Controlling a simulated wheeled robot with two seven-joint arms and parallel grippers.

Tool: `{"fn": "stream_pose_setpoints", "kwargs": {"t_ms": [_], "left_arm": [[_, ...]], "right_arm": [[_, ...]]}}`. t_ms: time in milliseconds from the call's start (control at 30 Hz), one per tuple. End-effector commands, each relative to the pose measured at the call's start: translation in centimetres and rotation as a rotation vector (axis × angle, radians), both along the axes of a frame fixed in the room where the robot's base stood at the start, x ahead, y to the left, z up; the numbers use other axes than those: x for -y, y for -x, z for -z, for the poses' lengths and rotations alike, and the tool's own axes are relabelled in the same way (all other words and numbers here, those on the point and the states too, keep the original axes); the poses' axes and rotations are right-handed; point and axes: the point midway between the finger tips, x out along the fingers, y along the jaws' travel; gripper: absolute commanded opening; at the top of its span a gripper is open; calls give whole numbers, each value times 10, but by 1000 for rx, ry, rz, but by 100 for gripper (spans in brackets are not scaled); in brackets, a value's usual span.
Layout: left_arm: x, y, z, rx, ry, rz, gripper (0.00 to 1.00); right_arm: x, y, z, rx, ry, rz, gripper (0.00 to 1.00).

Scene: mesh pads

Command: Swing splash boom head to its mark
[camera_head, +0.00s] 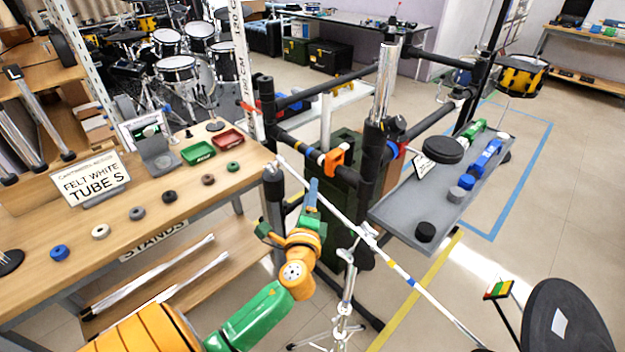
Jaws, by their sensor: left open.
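A long pale boom rod (390,263) with blue and yellow bands runs diagonally from the rack to the lower right. A chrome tripod stand (345,300) stands beneath it. A large dark disc (583,312) with a white patch is at the lower right; whether the rod joins it is unclear. A small green, yellow and red marker (498,289) stands on a black stem beside the disc. My left gripper (311,200) is open, just left of the rod's upper part; I cannot tell whether they touch. My right gripper is not in view.
A black rack (375,170) with an orange clamp (335,161) stands behind my left gripper. A grey tray (400,207) holding pads is on its right. A wooden bench (190,205) with small rings fills the left. Floor at right is mostly clear, with blue tape.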

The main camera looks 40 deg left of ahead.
Motion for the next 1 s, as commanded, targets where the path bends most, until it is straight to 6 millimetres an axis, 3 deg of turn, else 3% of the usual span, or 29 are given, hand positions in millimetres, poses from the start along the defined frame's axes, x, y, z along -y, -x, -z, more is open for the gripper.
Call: {"fn": "stream_pose_setpoints", "kwargs": {"t_ms": [300,633,833,1000], "left_arm": [[-33,-45,2,0,1,0,50],[-38,-52,3,-1,3,0,50],[-38,-52,3,-1,4,0,0],[-38,-52,3,-1,4,0,0]], "right_arm": [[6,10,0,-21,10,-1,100],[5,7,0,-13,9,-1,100],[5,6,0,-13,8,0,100],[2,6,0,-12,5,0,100]]}}
